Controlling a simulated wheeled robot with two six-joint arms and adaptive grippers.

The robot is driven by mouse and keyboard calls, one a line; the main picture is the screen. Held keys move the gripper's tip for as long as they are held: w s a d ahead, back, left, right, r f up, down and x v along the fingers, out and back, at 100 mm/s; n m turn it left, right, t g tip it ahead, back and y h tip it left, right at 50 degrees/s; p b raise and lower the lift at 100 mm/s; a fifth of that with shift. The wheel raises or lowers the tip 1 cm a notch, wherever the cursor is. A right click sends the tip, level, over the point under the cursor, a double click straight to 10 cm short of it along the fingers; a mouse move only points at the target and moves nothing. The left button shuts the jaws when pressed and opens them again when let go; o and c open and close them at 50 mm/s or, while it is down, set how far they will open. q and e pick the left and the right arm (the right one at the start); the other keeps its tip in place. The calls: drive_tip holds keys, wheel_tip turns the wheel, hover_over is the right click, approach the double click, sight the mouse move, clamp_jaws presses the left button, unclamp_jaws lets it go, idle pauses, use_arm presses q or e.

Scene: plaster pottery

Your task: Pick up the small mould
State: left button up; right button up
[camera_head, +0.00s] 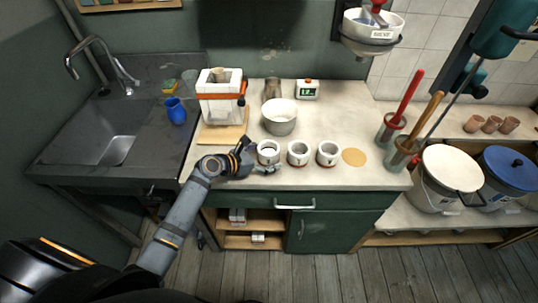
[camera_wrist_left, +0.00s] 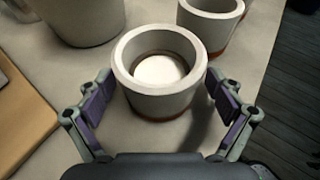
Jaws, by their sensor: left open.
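Three small white ring-shaped moulds with reddish bases stand in a row on the worktop: the left one (camera_head: 268,146), the middle one (camera_head: 298,148) and the right one (camera_head: 328,148). My left gripper (camera_head: 261,157) is open at the left mould. In the left wrist view, that mould (camera_wrist_left: 158,104) stands upright between the spread fingers (camera_wrist_left: 158,84), with gaps on both sides. Its hollow shows a pale round bottom. A second mould (camera_wrist_left: 211,28) stands behind it to the right. My right gripper is not in view.
A large white strapped mould (camera_head: 219,106) is on a wooden board (camera_head: 224,136) to the left. A tan disc (camera_head: 354,157) lies to the right. Tool pots (camera_head: 400,156) and buckets (camera_head: 431,190) stand further right.

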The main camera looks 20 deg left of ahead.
use_arm(q)
drive_tip(key=shift+s+a, duration=0.1)
drive_tip(key=shift+c, duration=1.7)
drive_tip(key=c, duration=1.2)
drive_tip(key=shift+r, duration=0.15)
drive_tip(key=shift+r, duration=0.8)
drive_tip(key=s+d+r, duration=0.7)
drive_tip(key=s+r, duration=0.4)
drive_tip(key=s, duration=0.1)
drive_tip(key=shift+p, duration=0.4)
